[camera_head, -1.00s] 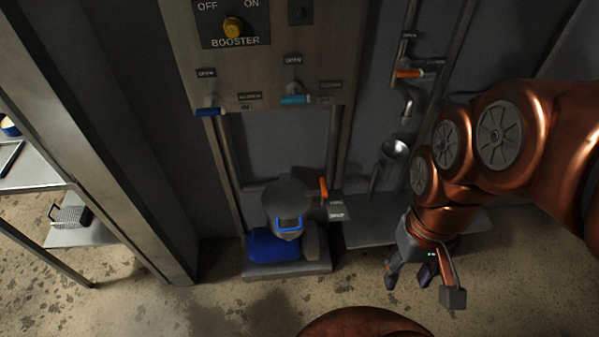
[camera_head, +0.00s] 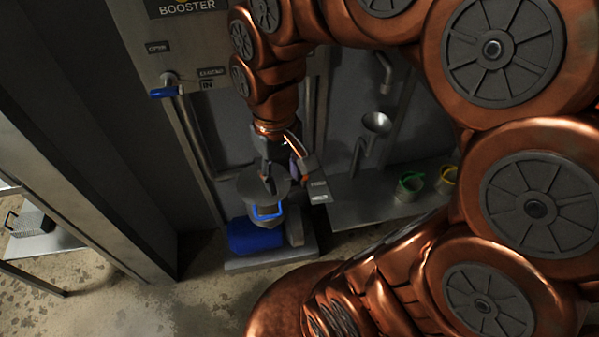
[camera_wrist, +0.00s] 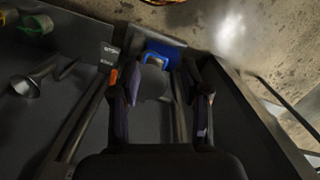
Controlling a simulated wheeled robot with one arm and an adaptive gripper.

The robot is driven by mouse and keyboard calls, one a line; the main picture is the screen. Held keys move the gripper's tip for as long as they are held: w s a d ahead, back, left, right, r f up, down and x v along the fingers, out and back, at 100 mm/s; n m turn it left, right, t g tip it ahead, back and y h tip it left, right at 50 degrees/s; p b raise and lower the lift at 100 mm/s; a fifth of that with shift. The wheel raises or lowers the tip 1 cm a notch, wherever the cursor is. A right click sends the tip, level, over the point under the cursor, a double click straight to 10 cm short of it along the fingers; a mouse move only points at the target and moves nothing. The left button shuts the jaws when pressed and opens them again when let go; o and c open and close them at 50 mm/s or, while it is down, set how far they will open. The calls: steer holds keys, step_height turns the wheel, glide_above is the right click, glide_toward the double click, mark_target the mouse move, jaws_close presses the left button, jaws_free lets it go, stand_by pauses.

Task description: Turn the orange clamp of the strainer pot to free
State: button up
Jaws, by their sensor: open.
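The orange clamp (camera_wrist: 112,77) shows as a small orange piece just left of my left finger in the wrist view. My gripper (camera_head: 287,174) is open and points down over the pot's right side, by the clamp. I cannot tell whether a finger touches the clamp.
A blue motor body (camera_head: 255,236) sits by the pot on a low plinth. A small label plate (camera_head: 319,192) is right of the clamp. A blue-handled valve (camera_head: 165,92) and pipes are on the left. A shelf (camera_head: 350,209) with green- and yellow-rimmed cups stands right.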

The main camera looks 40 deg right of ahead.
steer(key=w+d+f+m+b, duration=0.1)
steer(key=w+d+f+b, duration=0.3)
steer(key=w+d+f, duration=0.2)
steer(key=w+d+f+m+b, duration=0.2)
steer(key=w+d+f+b, duration=0.3)
steer(key=f, duration=0.4)
steer(key=w+d+f+m+t+b, duration=0.1)
steer(key=w+d+f+b, duration=0.4)
steer(key=w+d+f, duration=0.2)
steer(key=shift+w+d+f+m, duration=0.15)
steer(key=shift+w+f+m, duration=0.15)
steer(key=shift+w+f, duration=0.35)
steer(key=shift+d+f, duration=0.1)
steer(key=shift+d, duration=0.05)
step_height(320, 180, down, 7)
steer(key=shift+f+b, duration=0.2)
steer(key=shift+b, duration=0.15)
jaws_close()
